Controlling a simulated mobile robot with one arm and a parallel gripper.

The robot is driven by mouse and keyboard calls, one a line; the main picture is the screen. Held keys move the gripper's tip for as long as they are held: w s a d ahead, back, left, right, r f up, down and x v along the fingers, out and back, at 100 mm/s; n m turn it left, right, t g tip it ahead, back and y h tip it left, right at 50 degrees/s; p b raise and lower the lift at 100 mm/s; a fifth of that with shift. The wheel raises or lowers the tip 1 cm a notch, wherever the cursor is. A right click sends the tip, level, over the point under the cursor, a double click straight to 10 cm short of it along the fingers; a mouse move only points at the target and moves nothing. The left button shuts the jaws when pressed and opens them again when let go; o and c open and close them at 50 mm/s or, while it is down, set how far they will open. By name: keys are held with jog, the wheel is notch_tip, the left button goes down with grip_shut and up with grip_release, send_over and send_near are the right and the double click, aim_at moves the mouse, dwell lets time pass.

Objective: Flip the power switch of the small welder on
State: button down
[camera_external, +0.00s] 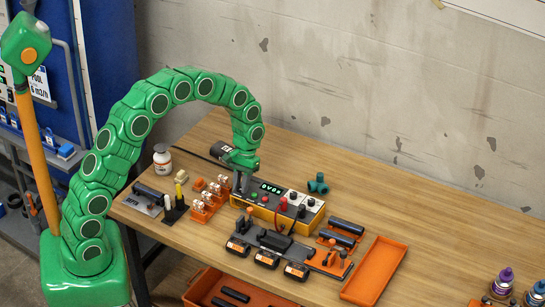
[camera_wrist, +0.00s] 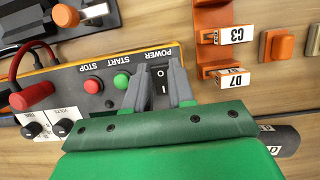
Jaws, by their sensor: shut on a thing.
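The small welder (camera_external: 262,212) is a yellow box with a grey panel and a green-lit display, standing on the wooden table. In the wrist view its panel (camera_wrist: 130,62) appears upside down, with POWER, START and STOP labels. The power switch (camera_wrist: 160,76) is a black rocker with white O and I marks. My gripper (camera_wrist: 160,92) is at the switch, one finger on each side of it, shut on it. In the external view my gripper (camera_external: 240,184) is at the welder's left end and hides the switch. I cannot tell which side of the rocker is pressed.
Beside the switch are a green START button (camera_wrist: 121,80) and a red STOP button (camera_wrist: 92,85). Orange holders (camera_external: 206,198) stand left of the welder. Black tools and an empty orange tray (camera_external: 374,271) lie in front and right. The table's back right is clear.

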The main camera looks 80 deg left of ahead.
dwell(0.3)
jog(key=c, duration=1)
grip_release()
jog(key=shift+o, duration=0.2)
jog(key=shift+r, duration=0.1)
jog(key=v, duration=0.6)
jog(key=shift+w+a+r, duration=0.2)
jog(key=shift+r, duration=0.55)
jog(key=shift+w, duration=0.1)
